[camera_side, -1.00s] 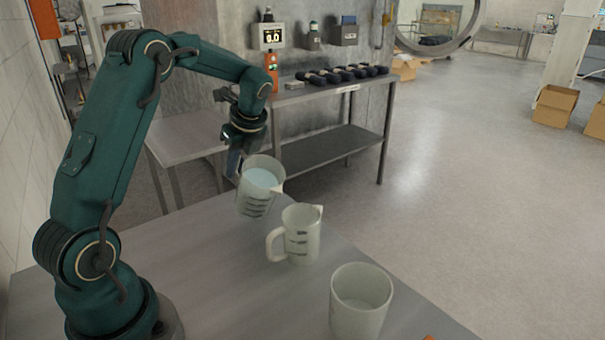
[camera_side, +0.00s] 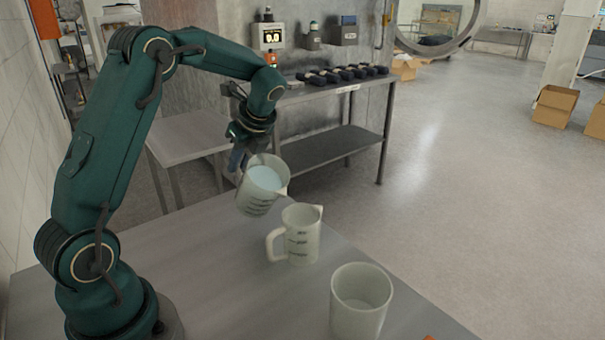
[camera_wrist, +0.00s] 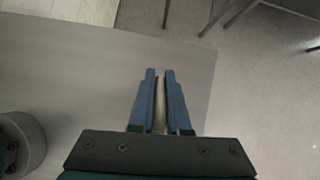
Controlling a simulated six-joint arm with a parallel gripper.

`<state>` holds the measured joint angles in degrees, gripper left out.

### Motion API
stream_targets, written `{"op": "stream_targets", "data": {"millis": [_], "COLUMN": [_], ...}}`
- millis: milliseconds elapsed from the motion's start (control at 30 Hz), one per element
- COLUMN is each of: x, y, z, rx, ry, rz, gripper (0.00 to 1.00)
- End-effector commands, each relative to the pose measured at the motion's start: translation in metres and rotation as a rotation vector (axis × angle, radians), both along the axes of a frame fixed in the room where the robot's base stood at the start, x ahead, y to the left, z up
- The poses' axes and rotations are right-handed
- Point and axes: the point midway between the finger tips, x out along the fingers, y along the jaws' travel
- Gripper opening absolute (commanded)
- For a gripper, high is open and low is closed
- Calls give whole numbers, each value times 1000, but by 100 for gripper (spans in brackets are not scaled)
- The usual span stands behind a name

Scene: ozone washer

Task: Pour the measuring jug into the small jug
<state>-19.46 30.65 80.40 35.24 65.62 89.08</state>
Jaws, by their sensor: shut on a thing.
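The measuring jug (camera_side: 262,190) is translucent with dark marks and holds pale blue liquid. My gripper (camera_side: 240,160) is shut on its left side, and the jug is held above the table, tilted to the right. Its spout is above and left of the small jug (camera_side: 302,240), which stands upright with its handle to the left and spout to the right. No stream of liquid shows. In the wrist view my gripper's blue fingers (camera_wrist: 160,75) are close together with a narrow pale strip between them; the held jug is not clearly seen there.
A handleless pale beaker (camera_side: 360,305) stands on the grey table (camera_side: 190,275) at the front right, right of the small jug. The table's far edge runs just behind the jugs. A metal bench (camera_side: 340,95) with dark items stands behind.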

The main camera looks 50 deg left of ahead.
Motion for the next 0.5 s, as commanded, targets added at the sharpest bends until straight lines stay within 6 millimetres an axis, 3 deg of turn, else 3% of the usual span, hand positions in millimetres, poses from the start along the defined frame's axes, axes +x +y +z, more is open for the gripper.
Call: {"op": "stream_targets", "data": {"millis": [500], "x": [1], "y": [-6], "z": [9], "rx": [58], "ry": [6], "rz": [-1], "gripper": [0]}}
